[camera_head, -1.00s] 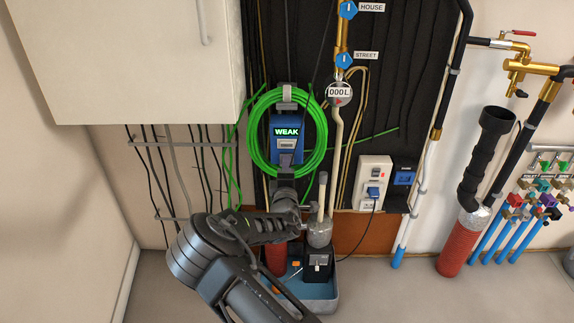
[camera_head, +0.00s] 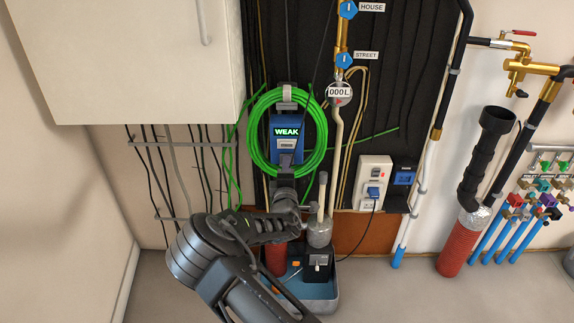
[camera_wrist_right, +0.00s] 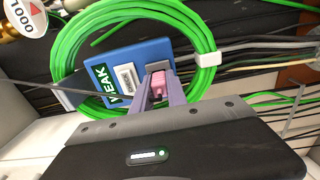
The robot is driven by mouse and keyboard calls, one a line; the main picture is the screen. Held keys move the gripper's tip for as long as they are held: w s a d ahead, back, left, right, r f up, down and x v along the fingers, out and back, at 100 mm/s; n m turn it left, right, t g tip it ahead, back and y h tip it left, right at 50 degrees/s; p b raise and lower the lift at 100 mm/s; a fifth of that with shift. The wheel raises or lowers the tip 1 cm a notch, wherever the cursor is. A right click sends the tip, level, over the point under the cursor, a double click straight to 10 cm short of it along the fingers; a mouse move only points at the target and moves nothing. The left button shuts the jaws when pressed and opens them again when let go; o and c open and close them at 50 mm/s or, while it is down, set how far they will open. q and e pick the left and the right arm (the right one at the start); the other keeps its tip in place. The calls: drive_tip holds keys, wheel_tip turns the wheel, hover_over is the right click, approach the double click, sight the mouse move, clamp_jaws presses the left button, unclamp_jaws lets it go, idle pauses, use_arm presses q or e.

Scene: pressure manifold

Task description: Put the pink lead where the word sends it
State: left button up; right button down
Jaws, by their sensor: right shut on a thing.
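A blue box (camera_head: 287,150) with the lit green word WEAK (camera_head: 287,132) hangs on the dark board inside a coil of green cable. The box also shows in the right wrist view (camera_wrist_right: 128,75). There my right gripper (camera_wrist_right: 158,90) is shut on a small pink piece (camera_wrist_right: 158,80), which looks like the end of the pink lead. It is in front of a grey part at the lower end of the box. I cannot tell whether the pink piece touches it. My left gripper is not in view.
Blue HOUSE (camera_head: 348,9) and STREET (camera_head: 344,60) valves and a 000L dial (camera_head: 340,92) are right of the coil. A white socket unit (camera_head: 374,182) is at lower right. A blue tray (camera_head: 322,304) with equipment stands below. Coloured valves (camera_head: 532,200) are far right.

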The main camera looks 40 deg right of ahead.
drive_tip(key=shift+p+v, duration=0.5)
drive_tip(key=shift+v, duration=2.45)
